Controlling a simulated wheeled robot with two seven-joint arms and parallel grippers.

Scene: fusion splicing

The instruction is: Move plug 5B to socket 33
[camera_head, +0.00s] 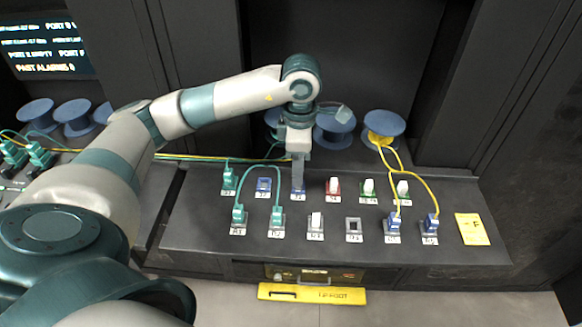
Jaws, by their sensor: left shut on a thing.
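My left gripper (298,178) points straight down over a blue socket (298,194) in the back row of the panel. It is shut on a plug that its fingers mostly hide. I cannot tell whether that plug is seated. The labels are too small to read, so I cannot pick out plug 5B or socket 33 by number. Teal plugs stand at the back left (229,180) and at the front left (238,215) and (277,216). Two blue plugs with yellow cables stand at the front right (393,222) and (431,223). My right gripper is not in view.
An empty-looking grey socket (353,228) is in the front row. White-capped sockets include a red one (333,187). A teal cable (250,160) runs close behind my left gripper. Blue spools (335,132) stand behind. A yellow card (472,229) lies at the right.

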